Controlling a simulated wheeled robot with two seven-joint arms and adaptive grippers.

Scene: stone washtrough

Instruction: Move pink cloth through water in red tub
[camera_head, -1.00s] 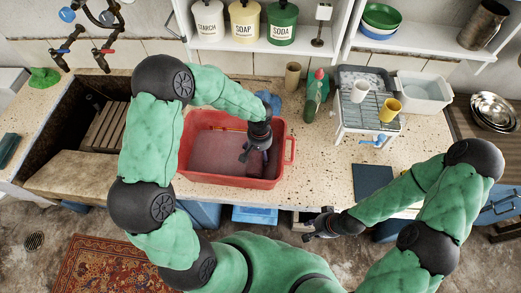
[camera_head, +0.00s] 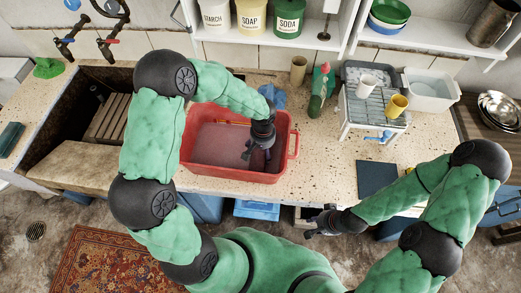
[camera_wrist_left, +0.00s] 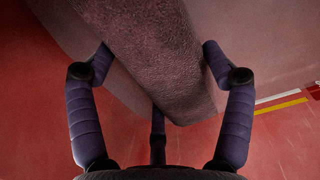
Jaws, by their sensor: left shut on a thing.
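The red tub (camera_head: 232,184) stands on the stone counter, with murky greyish-mauve water (camera_head: 215,145) in it. My left gripper (camera_head: 254,158) reaches down into the right part of the tub. In the left wrist view, the mauve-pink cloth (camera_wrist_left: 150,50) hangs as a thick fold between the fingers of my left gripper (camera_wrist_left: 158,75), which is shut on it. In the head view the cloth is hard to tell from the water and the dark fingers. My right gripper (camera_head: 312,224) is empty, with fingers apart, in front of the counter and away from the tub.
A green bottle (camera_head: 320,92) and a beige cup (camera_head: 298,69) stand behind the tub to the right. A white rack (camera_head: 375,104) with cups stands further right. The stone basin (camera_head: 75,115) is at left. Bare counter (camera_head: 325,150) lies right of the tub.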

